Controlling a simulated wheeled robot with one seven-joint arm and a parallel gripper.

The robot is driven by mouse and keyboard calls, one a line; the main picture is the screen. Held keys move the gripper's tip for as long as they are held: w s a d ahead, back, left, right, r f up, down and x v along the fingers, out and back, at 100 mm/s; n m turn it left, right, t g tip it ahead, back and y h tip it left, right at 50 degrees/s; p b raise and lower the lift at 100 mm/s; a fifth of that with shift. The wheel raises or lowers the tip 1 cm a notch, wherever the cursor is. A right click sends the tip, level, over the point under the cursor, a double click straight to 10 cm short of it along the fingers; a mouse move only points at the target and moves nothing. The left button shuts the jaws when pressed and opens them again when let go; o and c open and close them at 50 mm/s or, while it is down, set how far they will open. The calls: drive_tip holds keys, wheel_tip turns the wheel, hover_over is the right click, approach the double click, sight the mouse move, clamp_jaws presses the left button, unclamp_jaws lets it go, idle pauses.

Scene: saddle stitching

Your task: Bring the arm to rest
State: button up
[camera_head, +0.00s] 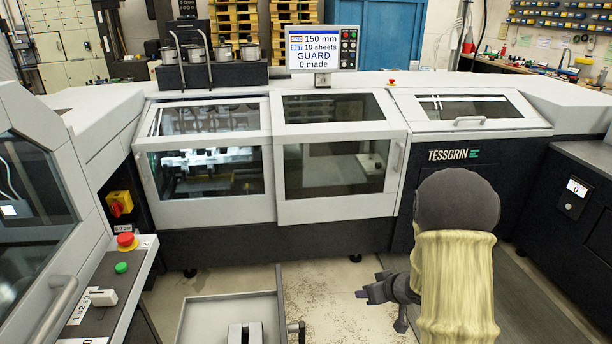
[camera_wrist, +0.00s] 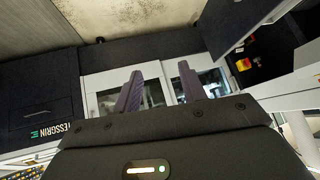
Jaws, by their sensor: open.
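My gripper (camera_head: 374,290) is low in front of the machine, right of centre in the head view, above the floor. Its two dark fingers point left and stand apart with nothing between them. In the wrist view my gripper (camera_wrist: 160,88) shows both fingers spread and empty, with the machine's windows beyond. My arm, with a dark rounded joint and a pale yellow cover, fills the lower right of the head view and hides part of the machine front and floor.
The stitching machine (camera_head: 345,222) spans the back, its guard windows down. A grey tray cart (camera_head: 200,312) stands at bottom centre, left of my gripper. A control panel with a red button (camera_head: 126,240) is at left. The display (camera_head: 316,48) reads GUARD, 0 made. Floor between is bare.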

drive_tip(key=s+d+r+m+g+h, duration=0.2)
drive_tip(key=s+r+m+h, duration=0.25)
drive_tip(key=s+r, duration=0.65)
drive_tip(key=s+a+g+p, duration=0.1)
drive_tip(key=s+a, duration=0.3)
drive_tip(key=s, duration=0.6)
drive_tip(key=shift+s+r+g, duration=0.2)
drive_tip(key=shift+r+g, duration=0.1)
drive_tip(key=shift+g, duration=0.4)
drive_tip(key=shift+c, duration=0.5)
drive_tip(key=shift+w, duration=0.1)
